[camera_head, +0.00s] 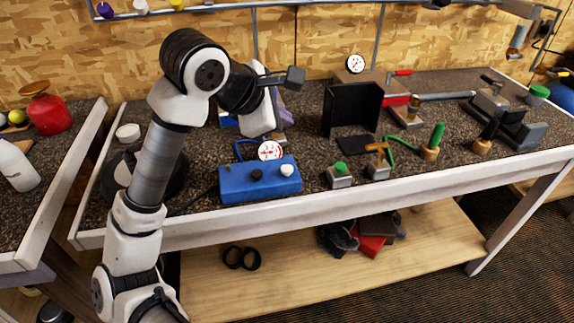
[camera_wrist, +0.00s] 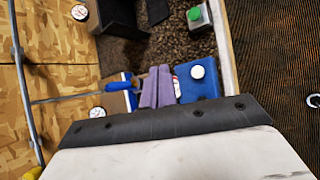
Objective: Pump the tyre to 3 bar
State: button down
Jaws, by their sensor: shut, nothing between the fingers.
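A blue box (camera_head: 238,190) stands at the bench's front edge, with a round gauge (camera_head: 270,150), a black knob (camera_head: 257,175) and a white button (camera_head: 287,170) on it. The gauge's needle is too small to read. A dark round thing (camera_head: 176,180), probably the tyre, lies to the left, partly hidden behind my arm. My gripper (camera_head: 286,114) is shut and empty above the bench, behind the blue box. In the wrist view its purple fingers (camera_wrist: 157,76) are together beside the blue box (camera_wrist: 203,90), and they partly hide the gauge. The white button (camera_wrist: 197,72) shows clear of them.
A black upright panel (camera_head: 350,108) stands to the right of my gripper. A green-topped block (camera_head: 341,178) and a brass fitting (camera_head: 378,166) stand right of the blue box. A vice (camera_head: 492,100) and clamped tools fill the right end. A white cap (camera_head: 128,133) lies left.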

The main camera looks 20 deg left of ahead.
jog(key=shift+f, duration=0.1)
jog(key=b, duration=0.4)
send_over(283, 171)
notch_tip(283, 171, down, 7)
jog(key=shift+f, duration=0.2)
jog(key=shift+f+b, duration=0.6)
jog(key=shift+f+b, duration=0.2)
jog(key=shift+b, duration=0.15)
dwell(1.4)
jog(key=shift+f+b, duration=0.25)
jog(key=shift+b, duration=0.25)
jog(key=shift+f+b, duration=0.45)
jog(key=shift+b, duration=0.2)
dwell(3.4)
